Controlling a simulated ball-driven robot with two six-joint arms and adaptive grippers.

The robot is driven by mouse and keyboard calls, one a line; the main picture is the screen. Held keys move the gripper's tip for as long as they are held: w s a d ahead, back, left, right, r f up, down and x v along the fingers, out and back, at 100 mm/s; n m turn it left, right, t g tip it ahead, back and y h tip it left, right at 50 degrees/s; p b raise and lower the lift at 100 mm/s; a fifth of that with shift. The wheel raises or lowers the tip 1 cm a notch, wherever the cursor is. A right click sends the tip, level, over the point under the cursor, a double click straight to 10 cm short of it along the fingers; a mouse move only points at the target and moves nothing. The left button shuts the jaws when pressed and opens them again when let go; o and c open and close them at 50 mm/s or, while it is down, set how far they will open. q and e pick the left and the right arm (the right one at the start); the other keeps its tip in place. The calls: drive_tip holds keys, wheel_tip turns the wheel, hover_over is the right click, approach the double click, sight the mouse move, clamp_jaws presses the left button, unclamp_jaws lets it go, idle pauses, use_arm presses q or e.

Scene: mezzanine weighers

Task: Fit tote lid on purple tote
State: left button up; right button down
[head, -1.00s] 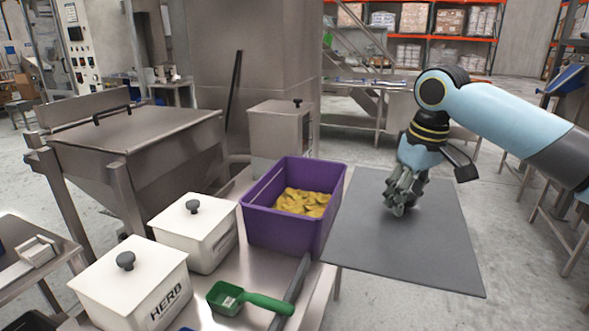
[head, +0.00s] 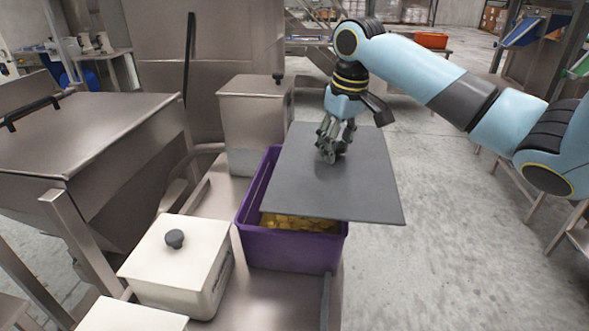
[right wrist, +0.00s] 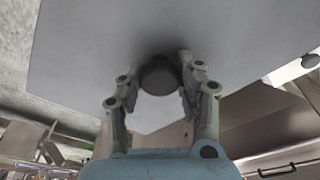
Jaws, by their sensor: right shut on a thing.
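The purple tote (head: 290,249) stands on the steel bench in the head view, with yellow pieces (head: 300,223) inside. The flat grey tote lid (head: 345,188) hangs over the tote, covering much of its opening and reaching past its right side. The tote's front rim and a strip along its left stay uncovered. My right gripper (head: 331,153) is shut on the lid's knob, at the middle of the lid's top. In the right wrist view the round dark knob (right wrist: 159,76) sits between the fingers, against the grey lid (right wrist: 110,40). My left gripper is out of view.
A white lidded bin (head: 180,270) stands left of the tote, with another white lid (head: 130,318) in front. A steel box (head: 252,125) stands behind the tote. A steel hopper (head: 85,140) is at left. Open floor lies to the right.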

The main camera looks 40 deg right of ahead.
sight(301, 146)
drive_tip(key=w+f, duration=0.1)
drive_tip(key=w, duration=0.2)
drive_tip(key=w+a+f, duration=0.1)
drive_tip(key=w+f, duration=0.3)
drive_tip(key=w, duration=0.1)
drive_tip(key=shift+w+a, duration=0.2)
drive_tip(key=shift+w, duration=0.15)
drive_tip(key=shift+w+f, duration=0.1)
drive_tip(key=shift+w, duration=0.15)
drive_tip(key=shift+f, duration=0.15)
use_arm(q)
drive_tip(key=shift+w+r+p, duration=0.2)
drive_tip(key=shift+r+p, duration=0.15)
use_arm(e)
wheel_tip(301, 146, down, 4)
drive_tip(key=shift+r, duration=0.1)
drive_tip(key=c, duration=0.9)
unclamp_jaws()
